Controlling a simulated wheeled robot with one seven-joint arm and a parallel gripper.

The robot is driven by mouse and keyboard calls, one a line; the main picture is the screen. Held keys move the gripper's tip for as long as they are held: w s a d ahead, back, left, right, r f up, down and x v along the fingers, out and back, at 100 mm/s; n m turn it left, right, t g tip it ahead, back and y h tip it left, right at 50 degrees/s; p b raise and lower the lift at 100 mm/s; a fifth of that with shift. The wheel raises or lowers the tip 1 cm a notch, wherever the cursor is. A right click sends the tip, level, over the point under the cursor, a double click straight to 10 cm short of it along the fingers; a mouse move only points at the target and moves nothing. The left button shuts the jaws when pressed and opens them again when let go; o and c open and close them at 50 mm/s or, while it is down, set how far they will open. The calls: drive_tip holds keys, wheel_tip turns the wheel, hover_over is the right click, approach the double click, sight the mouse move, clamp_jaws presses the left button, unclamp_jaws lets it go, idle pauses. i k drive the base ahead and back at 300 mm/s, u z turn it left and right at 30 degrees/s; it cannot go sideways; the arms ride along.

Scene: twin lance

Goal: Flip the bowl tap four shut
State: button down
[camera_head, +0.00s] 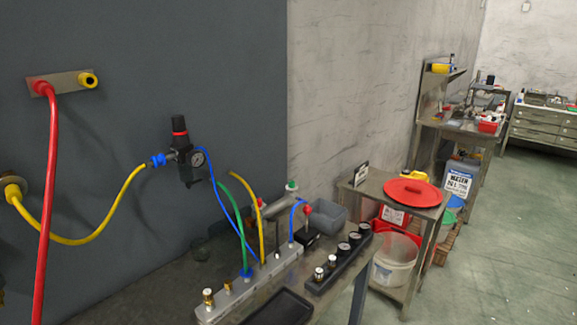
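A black regulator (182,150) with a red band and a round gauge (197,159) is on the dark grey wall. A blue fitting on its left joins a yellow hose (98,236). Below, a grey manifold block (236,299) on the bench carries brass fittings (208,298) and yellow, green and blue hoses. A black strip (341,266) beside it holds several small round-topped parts. I cannot tell which part is bowl tap four or how its lever stands. My gripper is not in view.
A red hose (47,200) hangs from a wall plate (62,84) at the left. A black tray (281,309) and a grey bin (326,215) are on the bench. A steel table (362,186) with a red lid (412,192) stands right. Floor (501,258) is clear at far right.

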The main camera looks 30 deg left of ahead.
sight(200, 179)
drive_tip(key=z, duration=0.15)
drive_tip(key=i, duration=3.25)
drive_tip(key=u, duration=3.95)
